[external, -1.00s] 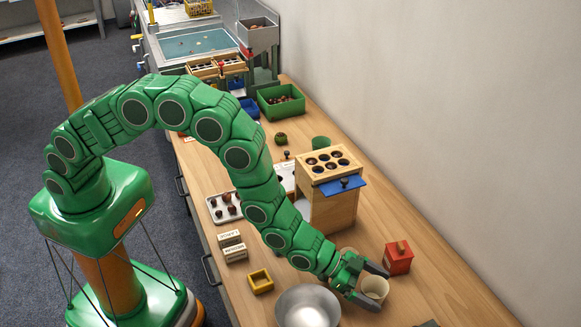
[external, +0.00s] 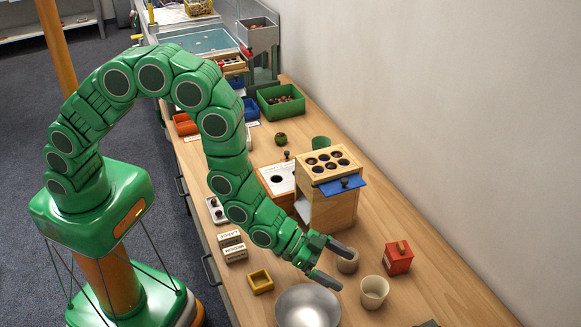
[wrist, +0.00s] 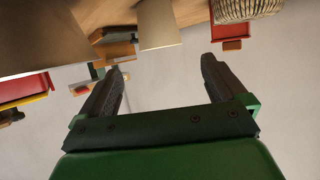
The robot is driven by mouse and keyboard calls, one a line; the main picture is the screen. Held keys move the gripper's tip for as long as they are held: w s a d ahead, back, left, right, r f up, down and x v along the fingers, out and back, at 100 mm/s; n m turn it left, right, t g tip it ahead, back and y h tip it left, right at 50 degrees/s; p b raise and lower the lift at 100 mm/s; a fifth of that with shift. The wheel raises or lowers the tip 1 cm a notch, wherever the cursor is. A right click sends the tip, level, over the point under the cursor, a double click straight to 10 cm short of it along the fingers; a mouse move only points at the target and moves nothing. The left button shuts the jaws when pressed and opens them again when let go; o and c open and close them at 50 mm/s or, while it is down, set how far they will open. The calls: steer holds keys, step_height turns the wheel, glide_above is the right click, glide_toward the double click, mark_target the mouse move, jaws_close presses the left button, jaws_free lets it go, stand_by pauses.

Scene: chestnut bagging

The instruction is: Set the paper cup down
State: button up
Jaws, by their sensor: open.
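The cream paper cup (external: 374,292) stands upright on the wooden bench, to the right of the metal bowl (external: 307,306). My gripper (external: 345,269) is open and empty, up and to the left of the cup, with clear space between them in the external view. A greyish-brown cup-like vessel (external: 348,262) stands just behind my fingers and is partly hidden by them. In the wrist view my open fingers (wrist: 165,70) have nothing between them. A pale tapered cup (wrist: 159,24) shows beyond them; I cannot tell for certain which vessel it is.
A red box (external: 398,259) stands behind the paper cup. A wooden stand with holes (external: 328,205) and a blue plate is farther back. A small yellow frame (external: 260,281) lies left of the bowl.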

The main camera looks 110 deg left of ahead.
steer(key=shift+s+r, duration=0.2)
steer(key=shift+s, duration=0.35)
steer(key=shift+r, duration=0.1)
steer(key=s+d+r+g, duration=0.2)
steer(key=s+r+g, duration=0.2)
steer(key=s+r, duration=0.4)
steer(key=s+d+r+g, duration=0.3)
steer(key=s+r, duration=0.3)
steer(key=s, duration=0.4)
steer(key=s+r+g, duration=0.2)
steer(key=s+r, duration=0.2)
steer(key=s, duration=0.8)
steer(key=s+d+r+g, duration=0.1)
steer(key=s+r+g, duration=0.2)
steer(key=s, duration=1)
steer(key=s+d+r+g, duration=0.1)
steer(key=s+r+g, duration=0.2)
steer(key=s, duration=0.9)
step_height(320, 180, up, 3)
steer(key=shift+s+d+f, duration=0.15)
steer(key=shift+s+d, duration=0.05)
steer(key=shift+s, duration=0.2)
steer(key=shift+o, duration=0.2)
